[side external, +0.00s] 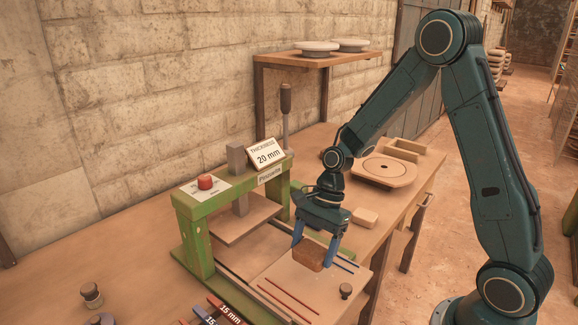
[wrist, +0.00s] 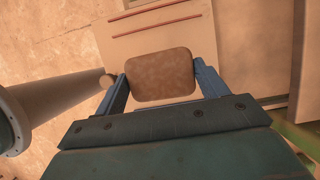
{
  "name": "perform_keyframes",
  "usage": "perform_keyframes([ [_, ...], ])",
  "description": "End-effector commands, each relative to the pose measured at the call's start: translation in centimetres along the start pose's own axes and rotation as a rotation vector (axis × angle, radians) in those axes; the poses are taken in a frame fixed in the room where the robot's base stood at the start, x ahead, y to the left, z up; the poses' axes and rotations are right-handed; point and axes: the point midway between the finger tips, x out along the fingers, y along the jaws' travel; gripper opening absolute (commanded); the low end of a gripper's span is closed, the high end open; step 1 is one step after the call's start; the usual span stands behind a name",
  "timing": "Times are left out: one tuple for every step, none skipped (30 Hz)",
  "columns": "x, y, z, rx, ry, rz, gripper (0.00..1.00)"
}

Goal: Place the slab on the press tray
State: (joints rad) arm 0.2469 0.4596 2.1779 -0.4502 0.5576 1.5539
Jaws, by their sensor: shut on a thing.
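The brown slab (side external: 309,259) is a small rounded block held between the two blue fingers of my gripper (side external: 312,257). In the wrist view the slab (wrist: 162,75) lies flat across the gap, with one finger against each short side. The press tray (side external: 272,272) is a pale board with red and blue lines, drawn out in front of the green press. It also shows in the wrist view (wrist: 125,42), under and beyond the slab. The slab is over the tray near the blue lines; I cannot tell whether it touches. My fingers hide its ends.
The green press frame (side external: 194,238) with a red button (side external: 205,182) stands left of my gripper. A sign (side external: 266,154) on it reads 20 mm. A dark knob (side external: 345,290) sits at the tray's front corner. A pale block (side external: 365,217) and a round board (side external: 384,171) lie behind.

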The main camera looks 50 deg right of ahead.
Motion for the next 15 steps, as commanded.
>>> perform_keyframes([
  [0.6, 0.0, -0.2, 0.001, -0.002, 0.003, 0.42],
  [0.8, 0.0, -0.3, 0.001, -0.002, 0.002, 0.42],
  [1.0, 0.0, -0.4, 0.000, -0.002, 0.001, 0.42],
  [1.2, 0.0, -0.4, 0.000, -0.002, 0.000, 0.42],
  [1.3, 0.0, -0.5, -0.001, -0.002, 0.000, 0.42],
  [1.4, 0.0, -0.5, -0.001, -0.002, 0.000, 0.42],
  [1.5, 0.0, -0.6, -0.001, -0.002, 0.000, 0.42],
  [1.5, 0.0, -0.6, -0.001, -0.002, 0.000, 0.42],
  [1.5, 0.0, -0.6, -0.001, -0.002, 0.000, 0.42],
  [1.5, 0.0, -0.6, -0.001, -0.002, 0.000, 0.42],
  [1.5, -0.1, -0.6, -0.001, -0.002, -0.001, 0.42],
  [1.6, 0.0, -0.6, -0.001, -0.002, 0.000, 0.42],
  [1.6, 0.0, -0.6, 0.000, -0.002, 0.000, 0.42],
  [1.8, 0.0, -0.7, 0.000, -0.002, 0.000, 0.42],
  [2.0, 0.0, -0.8, 0.000, -0.002, 0.000, 0.42],
])
